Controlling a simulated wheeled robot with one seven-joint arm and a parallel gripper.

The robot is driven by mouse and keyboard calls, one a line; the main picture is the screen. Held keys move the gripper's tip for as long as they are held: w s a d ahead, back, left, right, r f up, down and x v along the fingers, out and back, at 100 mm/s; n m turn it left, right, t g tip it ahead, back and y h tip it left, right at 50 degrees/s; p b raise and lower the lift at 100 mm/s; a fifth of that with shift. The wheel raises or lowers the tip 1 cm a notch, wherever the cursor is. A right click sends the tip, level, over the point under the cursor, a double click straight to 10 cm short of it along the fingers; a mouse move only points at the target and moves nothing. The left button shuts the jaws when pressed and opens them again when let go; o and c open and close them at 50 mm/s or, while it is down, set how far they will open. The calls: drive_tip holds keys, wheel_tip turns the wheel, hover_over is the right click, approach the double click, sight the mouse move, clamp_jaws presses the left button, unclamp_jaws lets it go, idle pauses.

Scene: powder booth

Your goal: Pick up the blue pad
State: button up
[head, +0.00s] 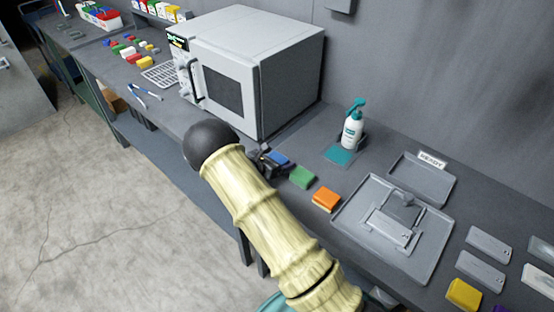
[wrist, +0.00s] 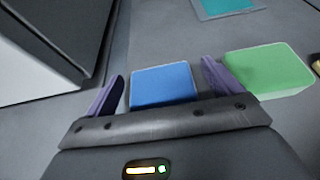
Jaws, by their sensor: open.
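The blue pad (wrist: 163,85) lies flat on the grey bench in the wrist view, between the two purple fingers of my gripper (wrist: 160,88). The fingers stand apart on its left and right sides; whether either touches it I cannot tell. In the head view the blue pad (head: 278,158) shows only in part, at the end of my arm in front of the oven.
A green pad (wrist: 268,70) lies close beside my gripper's right finger. An orange pad (head: 326,199) lies farther right, near a grey tray (head: 349,220). A grey oven (head: 285,85) stands close on the left. A white bottle (head: 352,130) stands behind, near a teal pad (head: 340,155).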

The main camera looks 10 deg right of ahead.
sight(277, 158)
idle(0.5)
drive_tip(key=c, duration=1.1)
drive_tip(key=shift+o, duration=0.2)
drive_tip(key=shift+r, duration=0.1)
wheel_tip(277, 158, up, 10)
drive_tip(key=shift+f+b, duration=0.1)
drive_tip(key=shift+b, duration=0.8)
